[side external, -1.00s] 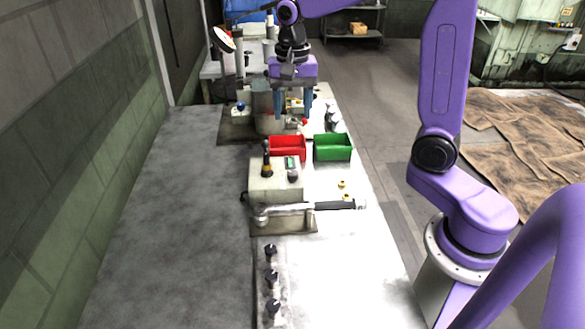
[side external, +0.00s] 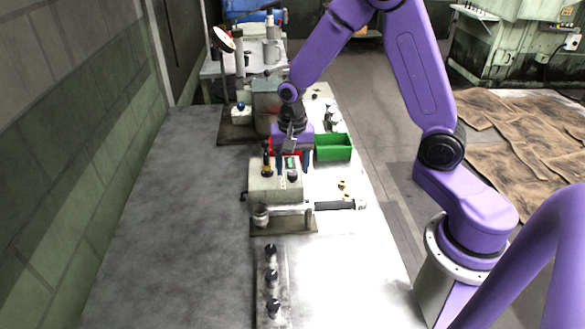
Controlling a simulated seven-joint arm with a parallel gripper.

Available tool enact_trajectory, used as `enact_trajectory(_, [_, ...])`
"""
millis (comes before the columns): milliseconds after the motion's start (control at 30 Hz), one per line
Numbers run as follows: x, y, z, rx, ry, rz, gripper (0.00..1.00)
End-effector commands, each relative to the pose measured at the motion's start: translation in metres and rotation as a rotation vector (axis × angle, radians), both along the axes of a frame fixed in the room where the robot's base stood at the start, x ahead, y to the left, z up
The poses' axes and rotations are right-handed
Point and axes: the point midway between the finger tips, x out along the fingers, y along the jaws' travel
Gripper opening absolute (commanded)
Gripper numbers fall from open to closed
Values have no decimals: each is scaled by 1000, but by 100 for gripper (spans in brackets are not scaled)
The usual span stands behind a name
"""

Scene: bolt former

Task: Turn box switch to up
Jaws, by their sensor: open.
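The grey control box (side external: 262,188) stands in the middle of the table. On its top are a black stick with a yellow-orange band (side external: 267,163), a small green display or button (side external: 290,162) and a dark round knob (side external: 293,176). Which of these is the box switch I cannot tell for sure. My gripper (side external: 293,162) is open and points down at the rear right part of the box top.
A green bin (side external: 333,147) stands behind the box to the right. A red bin (side external: 277,145) is mostly hidden behind my gripper. Several black knobs (side external: 272,276) stand nearer the camera. The left table is clear.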

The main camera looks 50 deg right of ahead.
Motion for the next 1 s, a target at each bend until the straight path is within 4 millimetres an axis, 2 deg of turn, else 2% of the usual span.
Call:
enact_trajectory(200, [-1, 0, -14, 0, 1, -1, 57])
enact_trajectory(500, [0, 0, -15, 0, 0, -1, 57])
enact_trajectory(667, [0, 0, -15, 0, 0, -1, 5])
enact_trajectory(700, [0, 0, -15, 0, 0, -1, 1])
enact_trajectory(1000, [0, 0, -15, 0, 0, 29, 1])
